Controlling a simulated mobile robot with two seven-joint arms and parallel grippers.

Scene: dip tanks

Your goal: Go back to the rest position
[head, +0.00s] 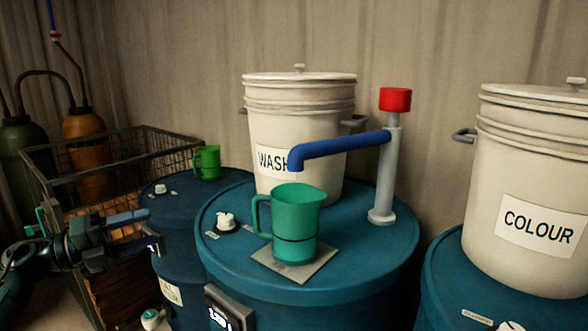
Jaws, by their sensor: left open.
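My left gripper (151,231) is at the left of the head view, in front of the wire basket and the left blue drum. Its jaws are open and nothing is between them. A green jug (294,225) stands upright on a square grey plate (316,262) on the middle blue drum, to the right of the gripper and apart from it. My right gripper is not in view.
White tubs labelled WASH (300,130) and COLOUR (540,190) stand on drums. A blue spout (340,147) on a red-capped post (386,175) reaches above the jug. A smaller green mug (208,162) sits on the left drum (180,200). The wire basket (140,132) stands behind the gripper.

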